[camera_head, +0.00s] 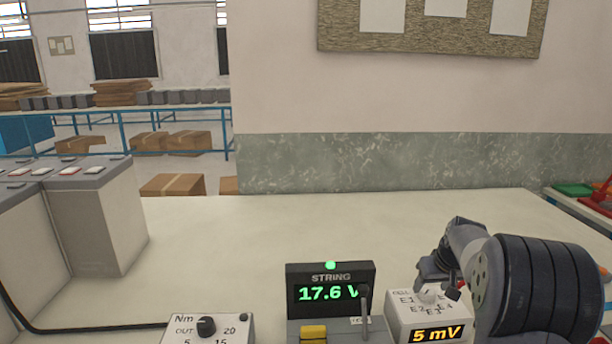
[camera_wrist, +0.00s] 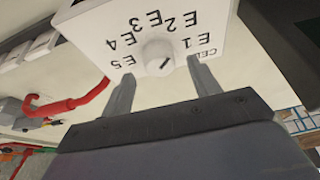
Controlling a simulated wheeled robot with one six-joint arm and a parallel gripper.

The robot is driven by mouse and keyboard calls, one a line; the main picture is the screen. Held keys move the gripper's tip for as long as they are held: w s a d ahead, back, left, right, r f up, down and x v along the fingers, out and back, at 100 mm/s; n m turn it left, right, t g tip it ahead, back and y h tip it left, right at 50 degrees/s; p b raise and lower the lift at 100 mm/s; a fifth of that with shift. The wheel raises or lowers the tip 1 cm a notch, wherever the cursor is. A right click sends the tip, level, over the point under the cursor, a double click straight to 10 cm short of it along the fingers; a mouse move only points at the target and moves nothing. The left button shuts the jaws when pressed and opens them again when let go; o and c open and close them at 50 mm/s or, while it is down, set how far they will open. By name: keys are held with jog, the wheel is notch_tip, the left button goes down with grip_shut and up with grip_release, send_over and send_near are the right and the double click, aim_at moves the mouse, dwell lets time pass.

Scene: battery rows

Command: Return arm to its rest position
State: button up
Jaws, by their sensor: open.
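My gripper (camera_head: 438,279) is at the right of the head view, over the white cell selector box (camera_head: 398,312). In the wrist view my gripper (camera_wrist: 157,88) is open, its two fingers on either side of the box's round white knob (camera_wrist: 157,57). Nothing shows held between them. I cannot tell whether the fingers touch the knob. The box's face carries the labels E1 to E5, and its display (camera_head: 436,334) reads 5 mV. My arm's dark forearm hides the area right of the box.
A black STRING display (camera_head: 330,290) reading 17.6 V stands left of the box, with a lever (camera_head: 364,302) and a yellow button (camera_head: 313,332). An Nm dial box (camera_head: 207,326) is at lower left. Grey battery blocks (camera_head: 95,225) stand far left. The table's middle (camera_head: 220,235) is clear.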

jog(key=x, duration=0.3)
jog(key=shift+r, duration=0.1)
jog(key=shift+n, duration=0.3)
